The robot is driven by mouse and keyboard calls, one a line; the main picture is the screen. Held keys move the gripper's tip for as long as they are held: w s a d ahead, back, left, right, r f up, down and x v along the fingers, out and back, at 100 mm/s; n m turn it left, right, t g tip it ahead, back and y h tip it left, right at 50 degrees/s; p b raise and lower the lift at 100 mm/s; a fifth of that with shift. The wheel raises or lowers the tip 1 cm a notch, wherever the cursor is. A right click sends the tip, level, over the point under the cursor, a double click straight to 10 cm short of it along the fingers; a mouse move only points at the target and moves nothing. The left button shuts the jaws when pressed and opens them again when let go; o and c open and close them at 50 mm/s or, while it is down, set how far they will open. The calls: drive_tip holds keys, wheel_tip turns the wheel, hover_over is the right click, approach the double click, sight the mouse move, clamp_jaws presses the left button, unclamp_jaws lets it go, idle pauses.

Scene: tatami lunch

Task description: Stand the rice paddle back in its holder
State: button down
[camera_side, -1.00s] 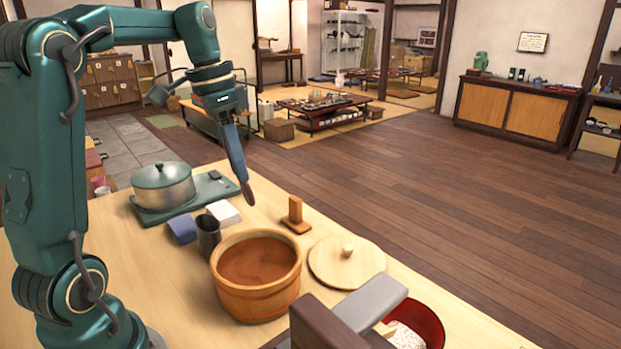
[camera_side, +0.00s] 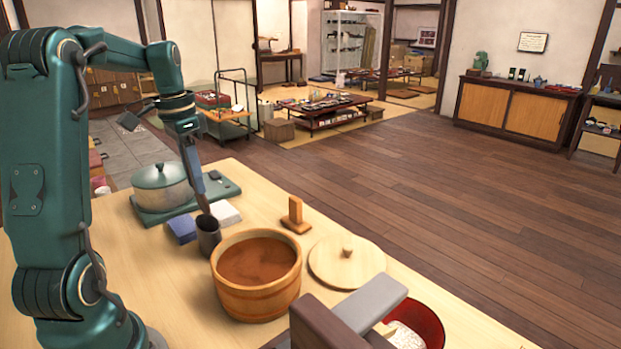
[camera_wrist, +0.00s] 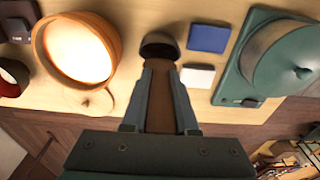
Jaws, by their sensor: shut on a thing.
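My gripper (camera_side: 198,190) points down over a dark cup (camera_side: 208,238) on the light wooden table. In the wrist view my gripper (camera_wrist: 160,100) is shut on a brown, flat piece, the rice paddle (camera_wrist: 160,105), between its fingers. The dark cup shows just beyond the fingertips (camera_wrist: 158,43). The paddle's lower end is at the cup's mouth; I cannot tell how far it is inside. A small upright wooden stand (camera_side: 295,212) stands empty to the right.
A wooden tub (camera_side: 256,296) stands close at the cup's right, with a round lid (camera_side: 347,262) beyond. A blue cloth (camera_side: 181,229), a white block (camera_side: 224,212) and a lidded pot (camera_side: 162,188) on a green board (camera_side: 150,217) are close behind.

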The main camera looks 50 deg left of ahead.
wheel_tip(320, 180, down, 8)
drive_tip(key=shift+r, duration=0.25)
idle(0.5)
drive_tip(key=shift+f, duration=0.25)
drive_tip(key=shift+f, duration=0.25)
idle(0.4)
drive_tip(key=c, duration=0.5)
unclamp_jaws()
